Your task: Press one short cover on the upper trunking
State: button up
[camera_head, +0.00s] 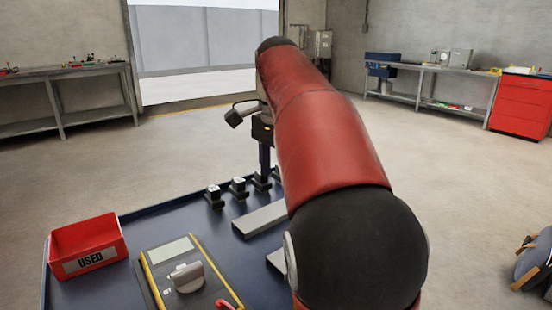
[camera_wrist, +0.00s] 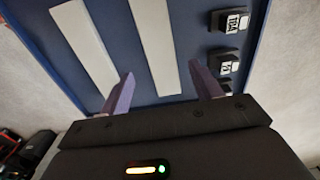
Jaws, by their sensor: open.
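Two pale grey strips, which look like trunking covers, lie side by side on a dark blue tray. In the wrist view the left strip (camera_wrist: 85,42) and the right strip (camera_wrist: 153,40) run away from my gripper. One strip (camera_head: 258,219) shows in the head view beside my arm, and part of the other (camera_head: 276,261) is cut off by it. My gripper (camera_wrist: 163,74) is open and empty, its two fingers over the tray with the right strip between them in the picture. I cannot tell its height above the strip. The upper trunking is not recognisable in either view.
The blue tray (camera_head: 150,212) also carries a red USED bin (camera_head: 88,246), a multimeter (camera_head: 185,275) and several small labelled black blocks (camera_head: 214,196), also right of the strips in the wrist view (camera_wrist: 229,21). Benches (camera_head: 62,75) and a red cabinet (camera_head: 521,103) stand behind open floor.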

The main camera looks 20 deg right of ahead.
jog(key=shift+f+b, duration=2.35)
jog(key=shift+f, duration=1.4)
jog(key=shift+p, duration=0.45)
jog(key=c, duration=1.2)
jog(key=shift+r, duration=0.1)
jog(key=shift+r, duration=0.1)
jog(key=shift+r+p, duration=1.35)
jog(key=shift+p, duration=0.4)
jog(key=shift+r, duration=2.45)
